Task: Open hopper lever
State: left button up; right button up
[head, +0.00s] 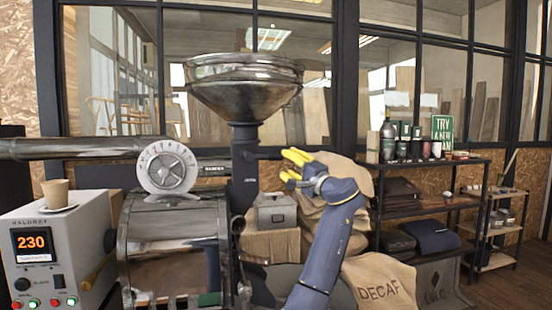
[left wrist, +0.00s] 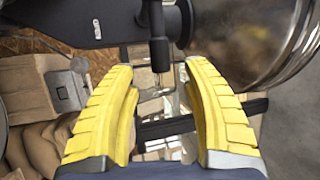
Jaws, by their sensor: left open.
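The steel hopper (head: 243,88) is a wide funnel on a dark neck (head: 244,165) above the roaster. A thin dark lever (head: 266,155) sticks out to the right from the neck towards my left gripper (head: 286,166). In the left wrist view, my left gripper (left wrist: 160,72) is open, with its yellow fingers apart. A dark rod with a metal end, seemingly the lever (left wrist: 160,52), shows between the fingertips. I cannot tell whether a finger touches it. The hopper's shiny bowl (left wrist: 245,40) fills the upper right there. My right gripper is not in view.
The roaster drum (head: 172,245) and dial (head: 167,168) stand left of the neck. A control box (head: 55,250) holds a cup (head: 56,193). A grey metal box (head: 276,211) sits below the lever. Sacks (head: 381,280) and a shelf (head: 440,163) stand to the right.

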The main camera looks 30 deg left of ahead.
aim_at(278, 158)
pick_arm(q)
jog(key=shift+x, duration=3.6)
grip_shut()
